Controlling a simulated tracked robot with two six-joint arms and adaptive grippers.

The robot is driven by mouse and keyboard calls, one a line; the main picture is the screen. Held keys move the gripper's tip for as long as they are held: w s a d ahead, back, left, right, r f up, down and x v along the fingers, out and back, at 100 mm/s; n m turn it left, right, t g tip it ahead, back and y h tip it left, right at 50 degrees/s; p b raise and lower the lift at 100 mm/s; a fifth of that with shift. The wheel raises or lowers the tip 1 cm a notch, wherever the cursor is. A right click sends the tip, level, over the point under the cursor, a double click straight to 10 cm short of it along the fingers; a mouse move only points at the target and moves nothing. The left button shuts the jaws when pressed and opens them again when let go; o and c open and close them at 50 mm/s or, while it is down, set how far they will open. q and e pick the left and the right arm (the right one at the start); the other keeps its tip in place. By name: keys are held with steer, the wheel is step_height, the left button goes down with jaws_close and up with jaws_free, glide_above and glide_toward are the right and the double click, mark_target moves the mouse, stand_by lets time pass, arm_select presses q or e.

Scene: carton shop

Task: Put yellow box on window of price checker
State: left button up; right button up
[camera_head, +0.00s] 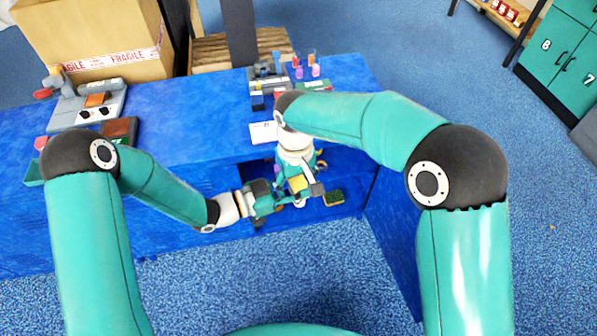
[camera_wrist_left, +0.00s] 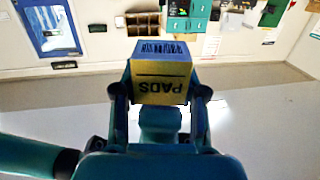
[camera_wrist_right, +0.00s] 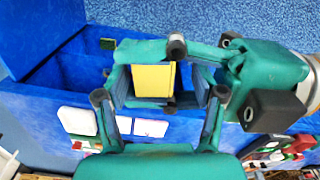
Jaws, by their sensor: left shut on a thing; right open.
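The yellow box (camera_head: 298,184) is held above the low front shelf of the blue counter. My left gripper (camera_head: 287,191) is shut on it. In the left wrist view the box (camera_wrist_left: 161,82) sits between both fingers, with "PADS" upside down and a barcode showing. My right gripper (camera_wrist_right: 160,96) is open. In the right wrist view its fingers stand either side of the yellow box (camera_wrist_right: 153,79), with gaps; whether it touches the box is unclear. I cannot tell for certain which device is the price checker; a grey device (camera_head: 72,110) stands on the counter's left.
The blue counter (camera_head: 190,120) is bare in its middle. A white card (camera_head: 263,132) lies near its front edge. Small coloured items (camera_head: 315,71) stand at the back right. A green-topped block (camera_head: 334,198) sits on the shelf. A large carton (camera_head: 95,35) stands behind.

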steer(key=shift+f, duration=0.3)
steer(key=shift+a, duration=0.1)
steer(key=c, duration=1.2)
arm_select(q)
steer(key=o, duration=1.1)
steer(key=shift+o, duration=0.2)
steer(key=shift+a, duration=0.1)
